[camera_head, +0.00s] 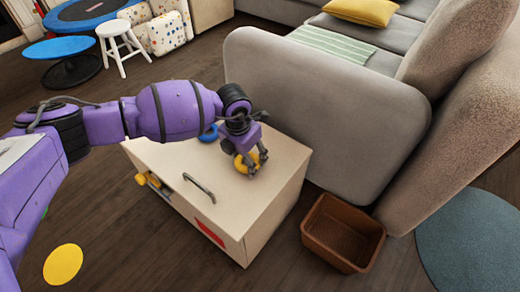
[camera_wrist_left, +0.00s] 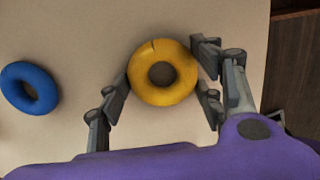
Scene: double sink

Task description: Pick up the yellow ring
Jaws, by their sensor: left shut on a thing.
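The yellow ring (camera_head: 241,165) is at the top of the pale wooden cabinet (camera_head: 283,172), between the fingers of my left gripper (camera_head: 247,163). In the left wrist view the yellow ring (camera_wrist_left: 140,83) is seen from above. The left gripper's fingers (camera_wrist_left: 163,92) press on its left and right outer sides, so the gripper is shut on it. I cannot tell whether the ring touches the cabinet top or is just above it. My right gripper is not in view.
A blue ring (camera_head: 208,132) lies on the cabinet top, left of the yellow ring; it also shows in the left wrist view (camera_wrist_left: 29,87). A brown basket (camera_head: 343,232) stands on the floor to the right. A grey sofa (camera_head: 320,110) stands close behind the cabinet.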

